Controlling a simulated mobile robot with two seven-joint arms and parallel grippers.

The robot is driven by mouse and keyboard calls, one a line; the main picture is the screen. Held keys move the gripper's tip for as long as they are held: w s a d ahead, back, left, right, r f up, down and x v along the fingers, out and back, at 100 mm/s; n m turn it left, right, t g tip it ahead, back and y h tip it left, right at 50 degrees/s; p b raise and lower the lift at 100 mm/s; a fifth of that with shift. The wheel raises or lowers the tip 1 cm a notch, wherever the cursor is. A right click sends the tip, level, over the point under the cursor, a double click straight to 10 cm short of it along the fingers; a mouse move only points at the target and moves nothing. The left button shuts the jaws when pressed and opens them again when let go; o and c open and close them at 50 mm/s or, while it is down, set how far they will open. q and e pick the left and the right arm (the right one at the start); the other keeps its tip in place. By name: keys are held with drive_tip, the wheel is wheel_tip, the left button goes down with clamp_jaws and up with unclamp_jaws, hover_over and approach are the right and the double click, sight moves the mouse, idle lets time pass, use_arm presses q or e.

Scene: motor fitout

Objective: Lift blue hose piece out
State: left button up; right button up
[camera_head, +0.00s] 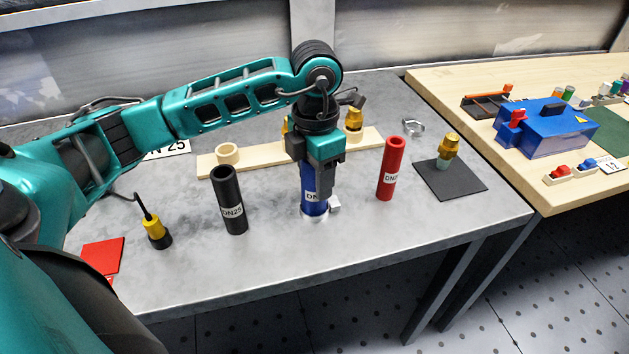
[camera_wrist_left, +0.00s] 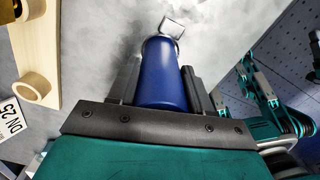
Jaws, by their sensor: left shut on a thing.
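The blue hose piece (camera_head: 312,190) stands upright on the grey metal table, with its label partly showing. A metal clamp with a small tab sits around its bottom end. My left gripper (camera_head: 316,165) comes down from above and is shut on the upper part of the hose piece. In the left wrist view the blue hose piece (camera_wrist_left: 163,75) lies between the two dark fingers (camera_wrist_left: 165,88), its far end near the clamp tab (camera_wrist_left: 171,27). The gripper hides its top. My right gripper does not show in the head view.
A black hose piece (camera_head: 231,205) stands left and a red one (camera_head: 390,170) right. A wooden rack (camera_head: 262,157) lies behind. A yellow-black tool (camera_head: 156,232) stands at left. A dark mat (camera_head: 460,183) with a brass fitting (camera_head: 449,146) lies right. The front table strip is clear.

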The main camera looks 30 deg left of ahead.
use_arm(q)
wheel_tip(320, 180, up, 20)
drive_tip(key=p, duration=0.3)
drive_tip(key=shift+p, duration=0.35)
